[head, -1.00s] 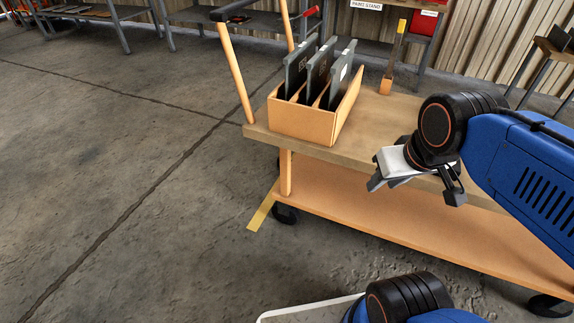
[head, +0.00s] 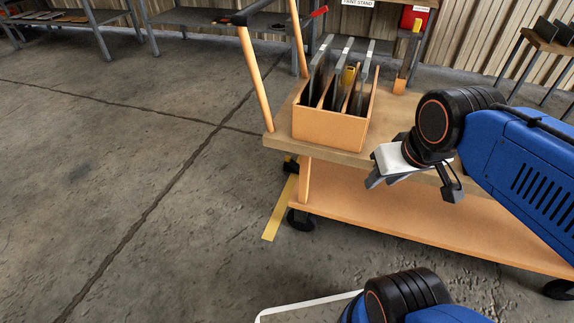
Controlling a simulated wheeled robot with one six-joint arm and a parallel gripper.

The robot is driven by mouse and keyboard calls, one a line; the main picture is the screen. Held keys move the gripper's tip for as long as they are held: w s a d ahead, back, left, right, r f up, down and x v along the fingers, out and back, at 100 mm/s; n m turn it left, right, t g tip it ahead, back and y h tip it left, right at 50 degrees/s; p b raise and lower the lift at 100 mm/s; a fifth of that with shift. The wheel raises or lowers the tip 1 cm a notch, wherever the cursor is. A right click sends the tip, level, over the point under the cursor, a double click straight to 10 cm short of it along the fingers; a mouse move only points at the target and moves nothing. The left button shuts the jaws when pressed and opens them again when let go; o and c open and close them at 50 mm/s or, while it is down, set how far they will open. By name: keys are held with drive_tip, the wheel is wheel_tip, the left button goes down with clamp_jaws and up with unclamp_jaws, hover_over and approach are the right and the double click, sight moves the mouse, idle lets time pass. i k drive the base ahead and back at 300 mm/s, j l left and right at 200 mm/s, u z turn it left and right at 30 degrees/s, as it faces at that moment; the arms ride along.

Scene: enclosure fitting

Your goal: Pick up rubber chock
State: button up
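I cannot make out a rubber chock for certain. A small dark shape (head: 290,164) sits on the floor under the cart's left end, at the far end of the yellow tape; I cannot tell whether it is a chock or a caster. My gripper (head: 413,187) hangs in front of the cart's top deck, its fingers spread apart with nothing seen between them. It is well to the right of the dark shape.
The wooden cart (head: 430,218) has casters and two orange posts at its left end. A bin (head: 325,128) of upright panels stands on its top deck. Yellow tape (head: 279,210) lies on the floor beside the cart. Open floor (head: 120,190) spreads left. Benches stand behind.

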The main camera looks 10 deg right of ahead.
sight(291, 166)
drive_tip(key=i+j+z, duration=0.35)
drive_tip(key=j, duration=0.65)
drive_tip(key=i+j+z, duration=0.35)
drive_tip(key=j, duration=0.75)
drive_tip(key=i+j+z, duration=0.2)
drive_tip(key=j+z, duration=0.15)
drive_tip(key=j, duration=0.85)
drive_tip(key=j+z, duration=0.35)
drive_tip(key=j, duration=0.8)
drive_tip(key=i+j+z, duration=0.1)
drive_tip(key=j, duration=0.4)
drive_tip(key=i+j+z, duration=0.1)
drive_tip(key=j, duration=0.45)
drive_tip(key=j+z, duration=0.1)
drive_tip(key=j, duration=0.4)
drive_tip(key=i, duration=0.05)
